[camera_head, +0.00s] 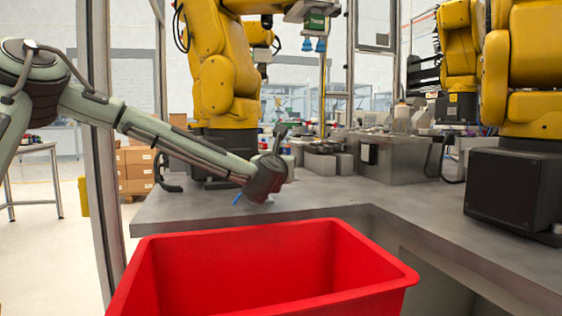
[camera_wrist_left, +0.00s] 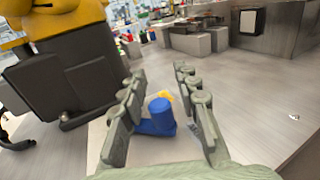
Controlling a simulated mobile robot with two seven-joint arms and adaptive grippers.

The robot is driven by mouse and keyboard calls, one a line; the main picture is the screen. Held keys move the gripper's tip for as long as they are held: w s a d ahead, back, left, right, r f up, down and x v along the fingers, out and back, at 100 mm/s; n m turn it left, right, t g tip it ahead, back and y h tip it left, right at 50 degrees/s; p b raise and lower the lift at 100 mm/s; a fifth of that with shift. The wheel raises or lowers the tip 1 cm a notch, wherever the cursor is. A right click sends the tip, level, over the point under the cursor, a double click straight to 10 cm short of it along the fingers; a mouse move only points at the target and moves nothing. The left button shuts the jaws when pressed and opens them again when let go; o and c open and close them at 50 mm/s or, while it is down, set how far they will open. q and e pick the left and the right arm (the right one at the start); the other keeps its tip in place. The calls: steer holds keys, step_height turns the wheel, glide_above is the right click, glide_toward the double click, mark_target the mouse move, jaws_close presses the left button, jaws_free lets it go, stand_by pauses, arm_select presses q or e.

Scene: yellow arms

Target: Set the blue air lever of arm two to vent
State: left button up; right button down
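The blue air lever (camera_wrist_left: 158,118) shows in the left wrist view as a short blue knob on a blue body, low over the grey bench. A small yellow piece (camera_wrist_left: 164,95) sits just behind it. My left gripper (camera_wrist_left: 159,72) is open, with one finger on each side of the blue lever and visible gaps beside it. Whether the fingers touch it lower down I cannot tell. In the head view my left wrist is low over the bench, and only a small blue bit (camera_head: 238,198) shows beside it. My right gripper is out of view.
A red bin (camera_head: 262,232) stands in front of the grey bench (camera_head: 345,190). A yellow robot arm (camera_head: 217,85) rises behind my left wrist, and another (camera_head: 535,60) stands at right on a dark base (camera_head: 510,190). Bare bench top lies between them.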

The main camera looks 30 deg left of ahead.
arm_select(q)
jaws_close()
steer(key=shift+w+y, duration=0.1)
steer(key=shift+y, duration=0.2)
steer(key=shift+w+a+n+g+y+b, duration=0.15)
steer(key=shift+a+n+g+y+b, duration=0.1)
steer(key=shift+n+g+y, duration=0.3)
steer(key=shift+w+a+n+g+y+b, duration=0.1)
steer(key=shift+w+n+g+y+b, duration=0.1)
steer(key=shift+n+g+y, duration=0.3)
steer(key=shift+w+a+n+g+y, duration=0.15)
steer(key=shift+a+n+g+y, duration=0.15)
steer(key=shift+n+g+y, duration=0.55)
steer(key=shift+a+n+g+y, duration=0.55)
steer(key=shift+n+g+y, duration=0.35)
steer(key=shift+y, duration=0.3)
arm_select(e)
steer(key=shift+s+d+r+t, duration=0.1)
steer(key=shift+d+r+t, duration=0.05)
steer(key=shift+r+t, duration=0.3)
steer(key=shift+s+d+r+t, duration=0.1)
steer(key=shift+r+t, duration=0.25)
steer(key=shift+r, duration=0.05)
arm_select(q)
steer(key=shift+o, duration=0.6)
jaws_free()
